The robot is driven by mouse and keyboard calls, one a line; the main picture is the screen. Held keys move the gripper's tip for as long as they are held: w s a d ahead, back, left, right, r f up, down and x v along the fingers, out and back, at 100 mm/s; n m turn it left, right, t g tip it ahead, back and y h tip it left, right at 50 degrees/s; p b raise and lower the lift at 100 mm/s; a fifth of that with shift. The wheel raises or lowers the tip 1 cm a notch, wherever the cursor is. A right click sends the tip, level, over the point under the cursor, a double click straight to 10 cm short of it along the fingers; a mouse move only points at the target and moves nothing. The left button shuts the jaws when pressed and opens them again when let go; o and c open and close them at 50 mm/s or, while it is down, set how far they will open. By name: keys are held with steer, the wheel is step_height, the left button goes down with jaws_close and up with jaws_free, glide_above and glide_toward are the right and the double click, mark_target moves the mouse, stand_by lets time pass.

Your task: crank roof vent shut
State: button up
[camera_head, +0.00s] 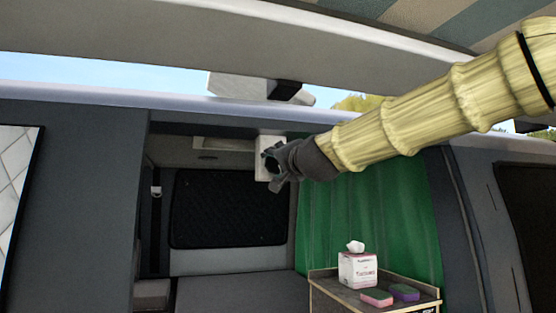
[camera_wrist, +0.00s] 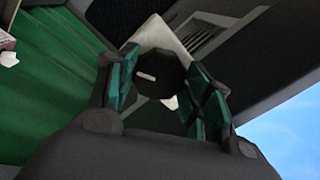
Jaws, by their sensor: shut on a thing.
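The roof vent's crank knob (camera_wrist: 160,75) is a round black piece with a pale mark on its face. It sits on a white housing (camera_wrist: 158,34) under the van's roof, which also shows in the head view (camera_head: 263,170). My gripper (camera_head: 272,165) reaches in from the right, up against the housing. In the wrist view my gripper (camera_wrist: 167,88) has its green-padded fingers on both sides of the knob, shut on it. The exact finger contact is partly hidden. A pale slatted vent panel (camera_wrist: 208,28) lies beside the housing.
A green curtain (camera_head: 365,220) hangs below my arm. A small shelf (camera_head: 330,290) holds a tissue box (camera_head: 357,269) and two sponges (camera_head: 377,298). A dark padded window panel (camera_head: 228,208) is behind. The raised tailgate (camera_head: 300,38) is overhead.

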steer(key=shift+d+r+n+g+h+p, duration=0.2)
steer(key=shift+n+p, duration=1.45)
steer(key=shift+n, duration=3.4)
steer(key=shift+a+r+n+g+h+p, duration=0.2)
steer(key=shift+n+p, duration=1.45)
steer(key=shift+n, duration=3.35)
steer(key=shift+d+r+n+g+h+p, duration=0.25)
steer(key=shift+n+p, duration=1.4)
steer(key=shift+n, duration=3.4)
steer(key=shift+a, duration=0.1)
steer(key=o, duration=1)
steer(key=shift+w, duration=0.1)
steer(key=shift+o, duration=0.2)
steer(key=shift+f, duration=0.1)
